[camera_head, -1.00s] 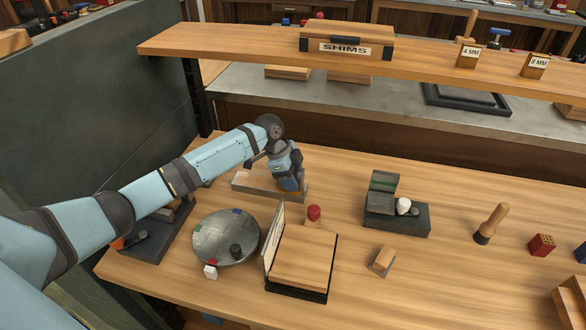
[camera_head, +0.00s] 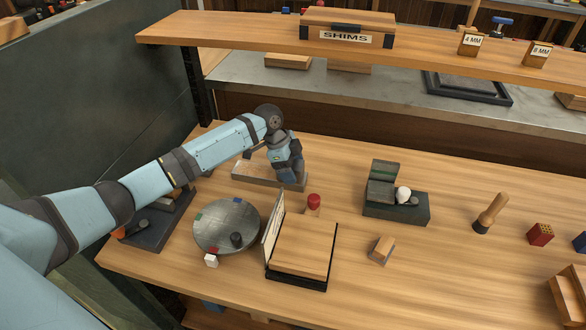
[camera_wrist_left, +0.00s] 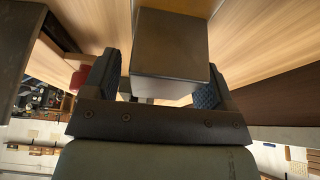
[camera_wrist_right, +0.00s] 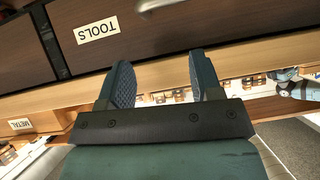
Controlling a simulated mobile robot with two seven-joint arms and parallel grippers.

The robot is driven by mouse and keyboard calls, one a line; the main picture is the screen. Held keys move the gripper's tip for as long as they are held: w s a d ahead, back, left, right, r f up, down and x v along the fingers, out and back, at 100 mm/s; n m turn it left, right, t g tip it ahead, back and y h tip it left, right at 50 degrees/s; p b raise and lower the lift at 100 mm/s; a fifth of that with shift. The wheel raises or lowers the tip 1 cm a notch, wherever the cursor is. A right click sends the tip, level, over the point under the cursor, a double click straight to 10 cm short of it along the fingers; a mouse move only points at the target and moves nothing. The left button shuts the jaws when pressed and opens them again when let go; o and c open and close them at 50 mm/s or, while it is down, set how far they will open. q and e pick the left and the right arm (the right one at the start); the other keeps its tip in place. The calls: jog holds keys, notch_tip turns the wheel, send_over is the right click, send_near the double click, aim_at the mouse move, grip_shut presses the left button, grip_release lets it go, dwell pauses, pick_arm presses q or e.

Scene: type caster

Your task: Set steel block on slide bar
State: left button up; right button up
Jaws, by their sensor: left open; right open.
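My left gripper (camera_head: 290,180) points down at the right end of a long, low grey bar (camera_head: 258,182) at the back left of the table. In the left wrist view, a smooth grey metal block (camera_wrist_left: 170,52) lies between the two open fingers (camera_wrist_left: 157,82). A gap shows beside the left finger; whether the right one touches is unclear. The gripper hides most of this spot in the head view, so I cannot tell there how block and bar meet. My right gripper (camera_wrist_right: 163,78) is open and empty, seen only in its wrist view, facing drawer fronts.
A round metal plate (camera_head: 226,215), a wooden board in a black tray (camera_head: 298,285) and a red-topped peg (camera_head: 313,202) stand in front of the left gripper. A dark green fixture (camera_head: 408,214) and small wooden block (camera_head: 381,250) are farther right. A raised shelf (camera_head: 240,40) runs behind.

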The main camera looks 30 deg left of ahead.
pick_arm(q)
jog(key=p+v, duration=0.1)
jog(key=v, duration=1)
jog(key=shift+s+a+r, duration=0.1)
jog(key=shift+a+r, duration=0.05)
jog(key=shift+s, duration=0.1)
